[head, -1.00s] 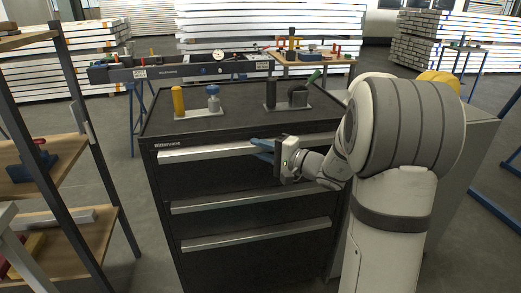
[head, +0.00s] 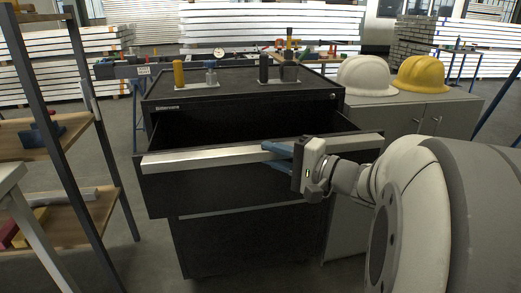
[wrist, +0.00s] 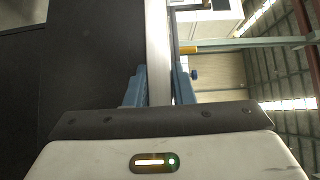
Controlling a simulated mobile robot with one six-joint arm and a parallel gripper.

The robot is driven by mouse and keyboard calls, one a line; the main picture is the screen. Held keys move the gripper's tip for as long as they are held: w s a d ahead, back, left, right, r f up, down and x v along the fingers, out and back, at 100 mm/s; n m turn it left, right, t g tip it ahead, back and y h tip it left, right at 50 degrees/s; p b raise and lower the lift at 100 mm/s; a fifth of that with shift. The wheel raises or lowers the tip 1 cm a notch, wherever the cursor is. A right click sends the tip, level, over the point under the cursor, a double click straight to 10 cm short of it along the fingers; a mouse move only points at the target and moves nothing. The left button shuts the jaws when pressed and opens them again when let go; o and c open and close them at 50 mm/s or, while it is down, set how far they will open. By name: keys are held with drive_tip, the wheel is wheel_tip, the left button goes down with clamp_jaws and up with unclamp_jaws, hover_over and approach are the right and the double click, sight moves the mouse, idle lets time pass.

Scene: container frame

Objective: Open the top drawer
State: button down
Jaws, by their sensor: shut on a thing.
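The top drawer (head: 210,192) of the black cabinet (head: 160,93) is pulled well out, and its dark inside shows behind the front. A long silver handle strip (head: 200,158) runs along the drawer's upper front edge. My gripper (head: 270,156) is at the handle, right of its middle, with its blue fingers shut on it. In the wrist view the handle (wrist: 157,50) passes between the two blue fingers (wrist: 158,85). The lower drawers are mostly hidden below the open drawer.
Yellow and grey-blue handled items (head: 180,75) stand on the cabinet top. A white helmet (head: 366,76) and a yellow helmet (head: 423,74) sit on a grey cupboard (head: 440,115) at the right. A shelf rack (head: 70,130) stands close on the left. Floor shows between rack and cabinet.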

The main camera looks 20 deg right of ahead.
drive_tip(key=s, duration=0.6)
drive_tip(key=shift+a+f, duration=0.25)
drive_tip(key=shift+f, duration=0.05)
drive_tip(key=c, duration=1.3)
unclamp_jaws()
drive_tip(key=shift+w, duration=0.1)
drive_tip(key=shift+r, duration=0.1)
drive_tip(key=shift+d, duration=0.1)
drive_tip(key=shift+p+v, duration=0.55)
drive_tip(key=shift+v, duration=3.3)
